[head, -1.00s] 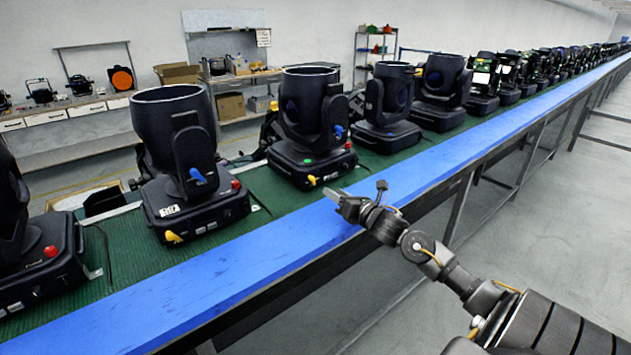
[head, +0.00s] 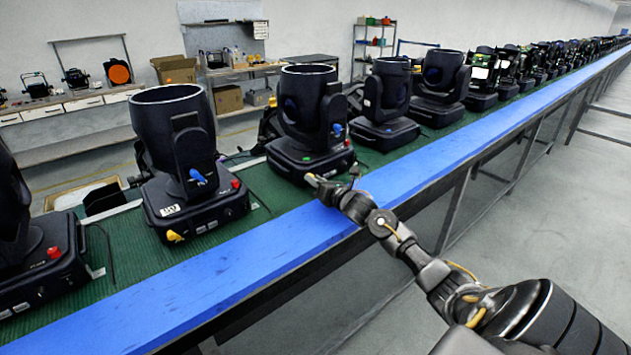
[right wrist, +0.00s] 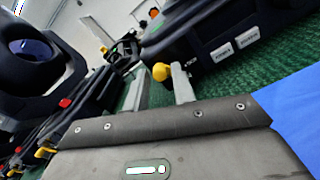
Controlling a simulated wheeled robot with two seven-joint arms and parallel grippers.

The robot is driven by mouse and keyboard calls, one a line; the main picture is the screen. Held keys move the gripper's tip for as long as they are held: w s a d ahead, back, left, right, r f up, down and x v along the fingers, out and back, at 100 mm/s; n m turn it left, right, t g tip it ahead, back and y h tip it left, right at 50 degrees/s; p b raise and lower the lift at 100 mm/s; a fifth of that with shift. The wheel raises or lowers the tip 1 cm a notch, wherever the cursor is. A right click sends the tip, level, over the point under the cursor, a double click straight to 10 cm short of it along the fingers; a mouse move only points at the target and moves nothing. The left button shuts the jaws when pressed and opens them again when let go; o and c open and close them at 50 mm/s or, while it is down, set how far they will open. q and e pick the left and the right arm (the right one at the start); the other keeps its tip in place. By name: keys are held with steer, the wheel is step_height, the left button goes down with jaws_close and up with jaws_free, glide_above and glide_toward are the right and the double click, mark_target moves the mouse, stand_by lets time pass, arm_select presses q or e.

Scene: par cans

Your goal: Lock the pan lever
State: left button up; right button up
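A black moving-head light (head: 300,110) stands on the green belt, with a blue lever (head: 337,129) on its yoke and red and green knobs on its base. Its yellow pan lever is mostly hidden behind my right gripper (head: 316,182) in the head view. In the right wrist view, a yellow lever knob (right wrist: 161,72) shows on a black base with white labels (right wrist: 222,52). It appears between the two fingertips of my right gripper (right wrist: 159,84). The fingers are apart; I cannot tell whether either touches the knob. My left gripper is not in view.
A blue rail (head: 240,256) runs along the front of the green belt (head: 125,255). A similar light (head: 180,140) stands to the left, and a row of lights continues right. Open floor (head: 540,210) lies in front of the line.

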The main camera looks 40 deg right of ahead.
jaws_close()
steer(key=shift+d+m, duration=0.1)
steer(key=shift+m, duration=0.2)
steer(key=shift+d+r+m, duration=0.15)
steer(key=shift+d+m, duration=0.1)
steer(key=shift+m, duration=0.75)
steer(key=m, duration=0.1)
steer(key=d+m, duration=0.1)
steer(key=m, duration=0.1)
steer(key=shift+r+m, duration=0.1)
steer(key=shift+m, duration=0.2)
steer(key=m, duration=0.2)
steer(key=d+m, duration=0.1)
steer(key=m, duration=0.2)
steer(key=shift+d+f+m, duration=0.2)
steer(key=shift+m, duration=0.1)
steer(key=shift+o, duration=1.6)
jaws_free()
steer(key=shift+d, duration=0.1)
